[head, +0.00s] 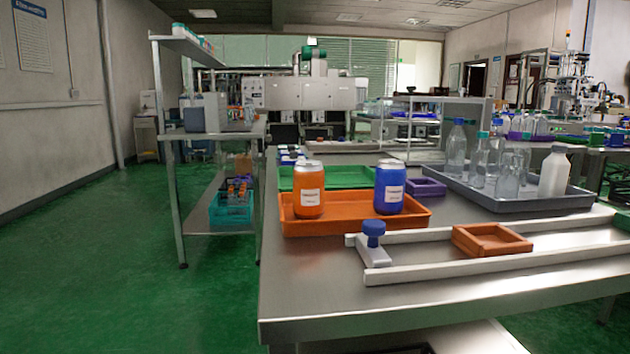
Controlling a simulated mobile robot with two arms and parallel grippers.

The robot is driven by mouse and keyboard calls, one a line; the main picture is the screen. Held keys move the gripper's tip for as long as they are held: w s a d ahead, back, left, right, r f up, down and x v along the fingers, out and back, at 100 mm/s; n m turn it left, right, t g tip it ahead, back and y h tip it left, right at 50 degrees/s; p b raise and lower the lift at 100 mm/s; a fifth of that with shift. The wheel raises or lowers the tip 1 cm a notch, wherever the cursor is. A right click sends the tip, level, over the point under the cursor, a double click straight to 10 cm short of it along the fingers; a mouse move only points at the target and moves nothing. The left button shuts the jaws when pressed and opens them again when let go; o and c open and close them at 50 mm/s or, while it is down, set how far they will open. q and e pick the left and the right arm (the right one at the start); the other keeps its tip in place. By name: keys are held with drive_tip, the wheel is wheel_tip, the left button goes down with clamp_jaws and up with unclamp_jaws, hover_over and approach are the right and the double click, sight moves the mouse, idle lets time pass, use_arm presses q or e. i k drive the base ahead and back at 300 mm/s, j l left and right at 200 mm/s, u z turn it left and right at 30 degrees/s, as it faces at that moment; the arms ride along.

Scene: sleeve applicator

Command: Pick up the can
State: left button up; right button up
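Two cans stand upright in an orange tray (340,225) on the steel table. The orange can (309,200) has a silver top and a white label, and stands at the tray's left. The blue can (389,196) also has a silver top and a white label, and stands to the right, apart from the orange one. I cannot tell which of the two the task means. Neither of my grippers shows in the head view.
The steel table (300,312) has a bare front left corner. A grey tray (520,205) holds several bottles. Green floor (120,270) is open at left.

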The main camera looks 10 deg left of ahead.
sight(308, 176)
drive_tip(key=i+l, duration=0.1)
drive_tip(key=l, duration=0.3)
drive_tip(key=i+l, duration=0.1)
drive_tip(key=l, duration=0.3)
drive_tip(key=i+l, duration=0.1)
drive_tip(key=l, duration=0.25)
